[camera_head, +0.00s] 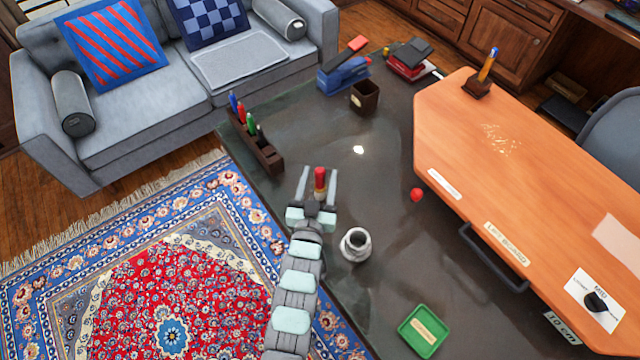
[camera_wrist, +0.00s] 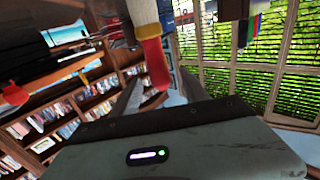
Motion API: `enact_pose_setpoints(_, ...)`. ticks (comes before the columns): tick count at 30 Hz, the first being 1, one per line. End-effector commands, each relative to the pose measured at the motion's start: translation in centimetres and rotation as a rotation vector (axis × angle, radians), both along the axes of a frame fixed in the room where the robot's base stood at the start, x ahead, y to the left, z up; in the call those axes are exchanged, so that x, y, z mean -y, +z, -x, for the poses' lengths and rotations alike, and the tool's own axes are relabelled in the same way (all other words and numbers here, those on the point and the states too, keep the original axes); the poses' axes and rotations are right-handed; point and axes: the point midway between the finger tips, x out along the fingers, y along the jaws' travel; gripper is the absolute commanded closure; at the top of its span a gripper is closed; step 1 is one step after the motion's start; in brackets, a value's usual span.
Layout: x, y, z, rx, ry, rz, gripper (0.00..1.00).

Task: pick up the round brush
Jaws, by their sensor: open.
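A short upright thing with a red end and a yellow-gold band, which looks like the round brush (camera_head: 320,179), is in line with the space between my gripper's fingers. In the wrist view the brush (camera_wrist: 154,62) shows its red end near the fingers, with the yellow band and a pale part beyond. My gripper (camera_head: 319,172) is open, with one finger on each side of the brush. I cannot tell whether either finger touches it. The far end of the brush is cut off in the wrist view.
A dark rack (camera_head: 258,150) with several coloured pens stands on the dark table (camera_head: 385,265) beyond my gripper. A silver jar (camera_head: 355,245) stands close to its right. A red ball (camera_head: 416,194), a green tray (camera_head: 423,331) and an orange board (camera_head: 520,180) lie further right.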

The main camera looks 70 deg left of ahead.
Motion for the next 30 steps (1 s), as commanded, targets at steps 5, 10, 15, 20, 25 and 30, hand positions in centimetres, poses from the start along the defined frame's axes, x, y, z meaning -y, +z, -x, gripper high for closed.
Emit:
enact_pose_setpoints(5,-1.3,-0.3,-0.7,-0.001,0.000,0.001,0.48)
enact_pose_setpoints(10,-3.4,-0.4,-1.9,-0.001,0.000,0.001,0.48)
enact_pose_setpoints(15,-4.4,-0.2,-2.5,0.000,0.000,0.000,0.48)
enact_pose_setpoints(20,-4.3,-0.2,-2.5,-0.001,0.000,0.001,0.48)
enact_pose_setpoints(25,-4.3,-0.2,-2.5,-0.001,0.000,0.001,0.60)
enact_pose_setpoints(30,-4.3,-0.2,-2.5,-0.001,0.000,0.001,0.74)
